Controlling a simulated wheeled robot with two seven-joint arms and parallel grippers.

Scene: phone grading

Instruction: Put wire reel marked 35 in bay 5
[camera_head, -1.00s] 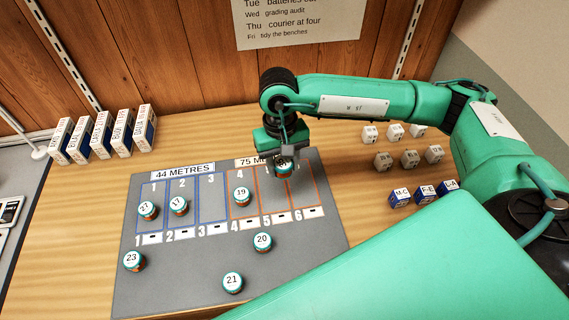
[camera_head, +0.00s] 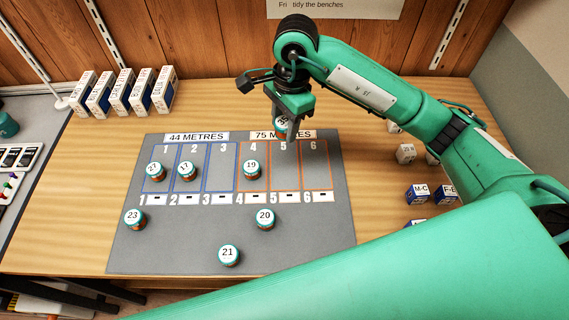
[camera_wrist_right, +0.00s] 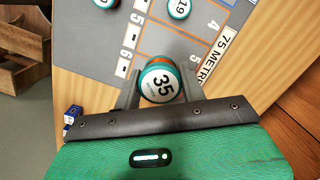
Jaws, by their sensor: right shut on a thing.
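The wire reel marked 35 (camera_wrist_right: 161,82) has a white top and a teal rim. My right gripper (camera_head: 281,128) is shut on it, and it shows between the fingers in the right wrist view. In the head view the reel (camera_head: 281,122) is partly hidden by the gripper and overlaps the 75 METRES label. Bay 5 (camera_head: 285,172) is an empty orange-outlined strip on the grey mat, just below the reel in the picture. It also shows in the right wrist view (camera_wrist_right: 165,42). The reel appears held above the mat; its exact height is unclear. My left gripper is out of view.
Reel 19 (camera_head: 251,169) stands in bay 4, reels 27 (camera_head: 154,171) and 17 (camera_head: 186,171) in bays 1 and 2. Reels 23 (camera_head: 135,219), 20 (camera_head: 265,219) and 21 (camera_head: 228,255) stand lower on the mat (camera_head: 180,240). Bay 6 (camera_head: 315,172) is empty. Boxes stand behind.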

